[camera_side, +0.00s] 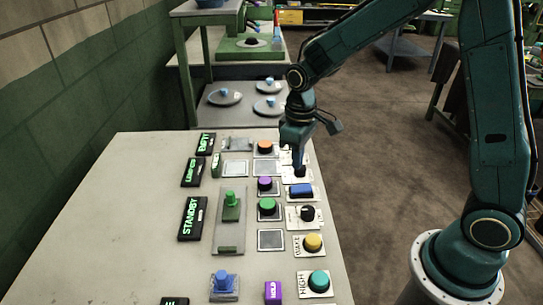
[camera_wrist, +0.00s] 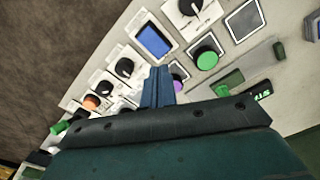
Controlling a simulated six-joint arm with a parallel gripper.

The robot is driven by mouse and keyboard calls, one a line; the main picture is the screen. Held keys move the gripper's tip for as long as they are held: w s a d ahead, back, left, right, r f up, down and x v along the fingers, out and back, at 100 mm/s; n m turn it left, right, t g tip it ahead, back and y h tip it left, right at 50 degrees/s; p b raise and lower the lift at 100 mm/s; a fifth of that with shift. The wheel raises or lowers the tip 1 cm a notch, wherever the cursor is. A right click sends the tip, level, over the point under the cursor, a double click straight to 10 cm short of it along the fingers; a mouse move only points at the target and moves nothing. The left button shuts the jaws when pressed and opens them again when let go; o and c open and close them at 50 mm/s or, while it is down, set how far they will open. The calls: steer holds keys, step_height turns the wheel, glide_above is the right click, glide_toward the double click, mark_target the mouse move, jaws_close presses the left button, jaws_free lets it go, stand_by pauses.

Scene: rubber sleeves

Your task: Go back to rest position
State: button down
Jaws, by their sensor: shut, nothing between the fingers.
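My gripper (camera_side: 299,160) is shut and empty in the side view. It points down over the far right part of the control panel, just above a black knob (camera_side: 299,172). I cannot tell whether its tips touch the knob. In the wrist view the closed fingers of my gripper (camera_wrist: 158,72) point toward a blue rectangular button (camera_wrist: 153,41). The same blue button (camera_side: 300,190) lies just nearer than the fingers in the side view.
The grey table (camera_side: 110,230) carries colored buttons, knobs and a green lever (camera_side: 231,199). Lit label displays (camera_side: 192,218) stand along the left. A green brick wall (camera_side: 70,110) bounds the left. Shelves with discs (camera_side: 225,97) stand behind. Open floor (camera_side: 385,150) lies right.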

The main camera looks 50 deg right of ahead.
steer(key=shift+r, duration=0.1)
steer(key=s+r+m+t, duration=0.1)
steer(key=s+r+t, duration=0.1)
steer(key=s+r, duration=0.6)
steer(key=s+d+r+m+t, duration=0.1)
steer(key=s+r+m+t, duration=0.1)
steer(key=s+r, duration=0.5)
steer(key=shift+s+d+r+t, duration=0.15)
steer(key=shift+s+r+t, duration=0.45)
steer(key=shift+s, duration=2.4)
steer(key=shift+f, duration=0.2)
